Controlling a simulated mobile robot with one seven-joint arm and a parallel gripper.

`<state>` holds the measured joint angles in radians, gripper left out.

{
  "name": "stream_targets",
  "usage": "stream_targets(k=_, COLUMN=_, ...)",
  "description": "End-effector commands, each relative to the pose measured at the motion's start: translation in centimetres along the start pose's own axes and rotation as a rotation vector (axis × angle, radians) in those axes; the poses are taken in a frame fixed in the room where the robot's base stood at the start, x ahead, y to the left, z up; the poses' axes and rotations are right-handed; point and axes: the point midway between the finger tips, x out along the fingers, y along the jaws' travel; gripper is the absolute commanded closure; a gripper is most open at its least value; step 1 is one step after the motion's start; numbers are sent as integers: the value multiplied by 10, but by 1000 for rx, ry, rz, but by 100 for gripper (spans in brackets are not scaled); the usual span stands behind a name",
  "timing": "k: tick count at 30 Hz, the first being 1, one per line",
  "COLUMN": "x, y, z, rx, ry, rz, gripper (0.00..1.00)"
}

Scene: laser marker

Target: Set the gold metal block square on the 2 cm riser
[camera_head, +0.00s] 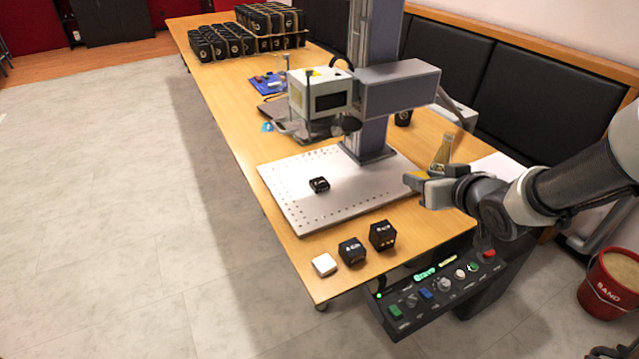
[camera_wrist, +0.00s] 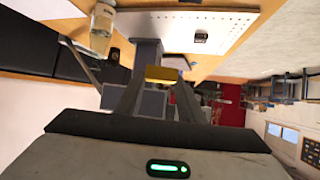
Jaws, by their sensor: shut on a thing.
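My gripper (camera_head: 414,181) is shut on the gold block (camera_wrist: 161,73) and holds it in the air near the right edge of the perforated plate. The block shows as a small yellow piece between the fingertips in the head view (camera_head: 419,175). A low black block (camera_head: 319,184) with white marking sits on the plate, apart from my gripper; it also shows in the wrist view (camera_wrist: 201,37). Two black cubes, a middle one (camera_head: 351,251) and a taller one (camera_head: 382,235), stand on the table front. Their markings are too small to read, so I cannot tell which is the 2 cm riser.
The pale perforated plate (camera_head: 290,207) lies under the laser marker head (camera_head: 322,95) and its column. A white block (camera_head: 324,264) lies at the table's front corner. A bottle (camera_head: 442,152) stands behind my gripper. A control panel (camera_head: 440,285) hangs below the front edge.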

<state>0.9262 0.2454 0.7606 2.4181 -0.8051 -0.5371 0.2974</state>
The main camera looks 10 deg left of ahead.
Motion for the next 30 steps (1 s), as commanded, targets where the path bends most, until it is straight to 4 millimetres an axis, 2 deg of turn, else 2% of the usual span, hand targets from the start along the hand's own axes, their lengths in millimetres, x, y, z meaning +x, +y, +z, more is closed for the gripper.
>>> stream_targets(k=8, x=26, y=-19, z=-3, rx=-9, ry=16, rz=-32, gripper=89)
stream_targets(k=14, x=63, y=-38, z=6, rx=-29, ry=19, rz=-84, gripper=89)
stream_targets(k=17, x=90, y=-53, z=19, rx=-47, ry=14, rz=-122, gripper=89)
stream_targets(k=22, x=140, y=-84, z=53, rx=-92, ry=6, rz=-186, gripper=89)
stream_targets(k=27, x=166, y=-102, z=76, rx=-126, ry=3, rz=-221, gripper=89)
stream_targets(k=30, x=175, y=-107, z=80, rx=-136, ry=4, rz=-229, gripper=89)
